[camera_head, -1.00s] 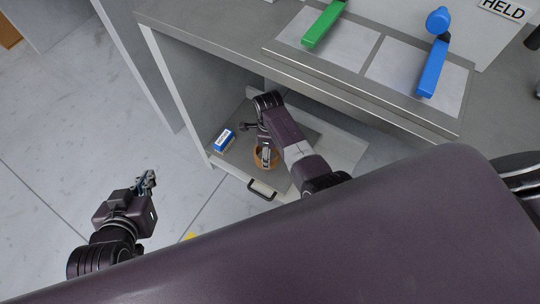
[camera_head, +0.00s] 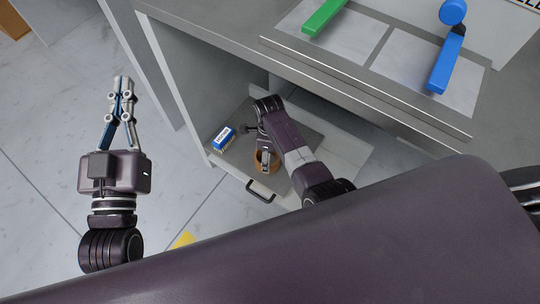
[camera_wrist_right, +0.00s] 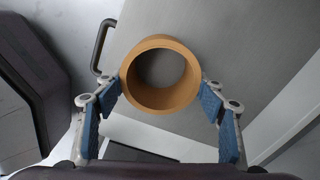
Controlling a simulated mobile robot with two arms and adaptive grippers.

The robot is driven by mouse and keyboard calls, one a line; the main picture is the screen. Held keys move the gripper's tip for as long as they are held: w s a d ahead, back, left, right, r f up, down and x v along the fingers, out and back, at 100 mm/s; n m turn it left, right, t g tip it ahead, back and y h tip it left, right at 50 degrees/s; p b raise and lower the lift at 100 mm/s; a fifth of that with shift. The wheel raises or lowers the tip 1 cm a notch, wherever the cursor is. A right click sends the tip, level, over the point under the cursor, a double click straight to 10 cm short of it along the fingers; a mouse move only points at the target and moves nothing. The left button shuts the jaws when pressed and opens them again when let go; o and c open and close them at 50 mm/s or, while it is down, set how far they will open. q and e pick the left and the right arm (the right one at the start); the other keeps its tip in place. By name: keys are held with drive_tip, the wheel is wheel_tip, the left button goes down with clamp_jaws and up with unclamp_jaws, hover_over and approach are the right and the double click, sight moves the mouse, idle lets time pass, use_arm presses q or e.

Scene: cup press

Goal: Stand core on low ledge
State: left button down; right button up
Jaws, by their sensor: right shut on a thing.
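The core (camera_wrist_right: 160,105) is a short tan tube with an open hole, seen end-on between my right fingers in the right wrist view. My right gripper (camera_wrist_right: 164,90) is shut on it, with blue pads at both sides. In the head view the core (camera_head: 257,165) is partly covered by my right gripper (camera_head: 266,158), over the low grey ledge (camera_head: 232,162) inside the cabinet. I cannot tell whether the core touches the ledge. My left gripper (camera_head: 122,82) is shut and empty, out over the floor at the left.
A small blue and white box (camera_head: 223,138) lies on the ledge, left of the core. A dark handle (camera_head: 261,191) sits at the ledge's front. The counter (camera_head: 220,30) overhangs, carrying a green bar (camera_head: 323,16) and a blue lever (camera_head: 445,65). The floor at left is clear.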

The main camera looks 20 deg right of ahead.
use_arm(q)
drive_tip(key=shift+r, duration=0.2)
use_arm(e)
drive_tip(key=shift+f, duration=0.15)
drive_tip(key=o, duration=1.2)
drive_tip(key=shift+c, duration=0.2)
use_arm(q)
drive_tip(key=shift+s+r, duration=0.1)
